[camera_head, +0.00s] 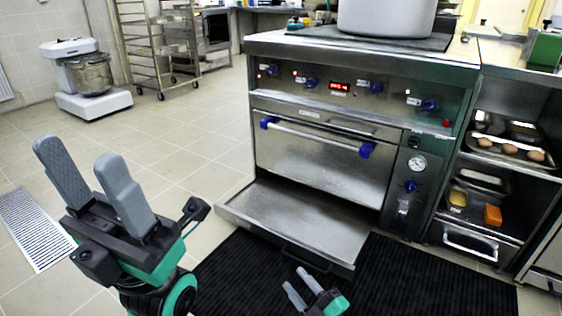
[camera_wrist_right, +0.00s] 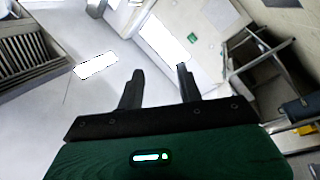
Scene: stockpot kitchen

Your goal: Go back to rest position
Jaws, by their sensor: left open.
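My left gripper (camera_head: 82,158) is raised at the lower left of the head view. Its two grey fingers point up and stand apart, with nothing between them. My right gripper (camera_head: 295,279) shows at the bottom middle of the head view, low in front of the oven. In the right wrist view its fingers (camera_wrist_right: 159,72) are spread with an empty gap between them. Both grippers are clear of any object. Most of the right arm is outside the head view.
The oven (camera_head: 320,165) stands ahead, its lower flap (camera_head: 295,218) open and projecting over the black mat (camera_head: 400,275). A large pot (camera_head: 386,15) sits on top. Shelves with trays (camera_head: 510,150) stand right. A mixer (camera_head: 85,80) and rack (camera_head: 150,45) stand back left; the tiled floor between is clear.

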